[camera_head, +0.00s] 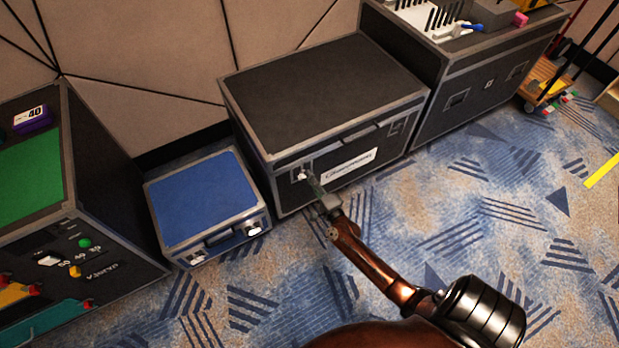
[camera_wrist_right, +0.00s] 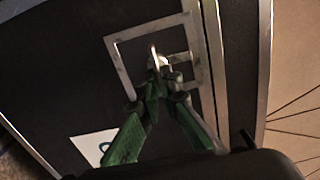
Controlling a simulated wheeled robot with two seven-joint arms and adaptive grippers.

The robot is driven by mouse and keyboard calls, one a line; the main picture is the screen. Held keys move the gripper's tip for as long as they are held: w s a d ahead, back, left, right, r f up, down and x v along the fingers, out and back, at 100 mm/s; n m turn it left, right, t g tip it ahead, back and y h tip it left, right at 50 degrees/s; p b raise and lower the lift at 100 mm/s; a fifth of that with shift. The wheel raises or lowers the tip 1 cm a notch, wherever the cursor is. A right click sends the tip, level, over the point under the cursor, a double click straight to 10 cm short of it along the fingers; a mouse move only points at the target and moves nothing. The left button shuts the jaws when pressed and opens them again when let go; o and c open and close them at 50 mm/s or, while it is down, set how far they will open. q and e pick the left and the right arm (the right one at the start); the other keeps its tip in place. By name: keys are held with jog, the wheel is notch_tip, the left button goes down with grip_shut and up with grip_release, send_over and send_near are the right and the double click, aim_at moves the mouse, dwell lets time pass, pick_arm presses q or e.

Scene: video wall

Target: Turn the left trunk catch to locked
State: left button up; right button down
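The trunk (camera_head: 325,95) is a black case with silver edges and a white label on its front, in the middle of the head view. Its left catch (camera_head: 301,173) sits in a metal frame on the front, below the lid edge. In the wrist view the left catch (camera_wrist_right: 157,60) is a small bright metal piece inside a square frame. My right gripper (camera_head: 311,182) reaches it from the front. In the wrist view the green fingers of my right gripper (camera_wrist_right: 163,87) come together at the catch and partly hide it. My left gripper is out of view.
The trunk's right catch (camera_head: 397,126) is on the same front. A blue case (camera_head: 200,195) stands left of the trunk, and a black panelled box (camera_head: 110,190) farther left. A taller black case (camera_head: 480,85) stands on the right. The patterned carpet (camera_head: 450,220) in front is clear.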

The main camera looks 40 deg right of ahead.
jog(key=c, duration=2.2)
grip_release()
jog(key=shift+w+d+r, duration=0.25)
jog(key=shift+r, duration=0.1)
jog(key=shift+o, duration=0.2)
jog(key=shift+s+a+f, duration=0.1)
jog(key=shift+s+f, duration=0.05)
jog(key=shift+f, duration=0.1)
jog(key=v, duration=1.2)
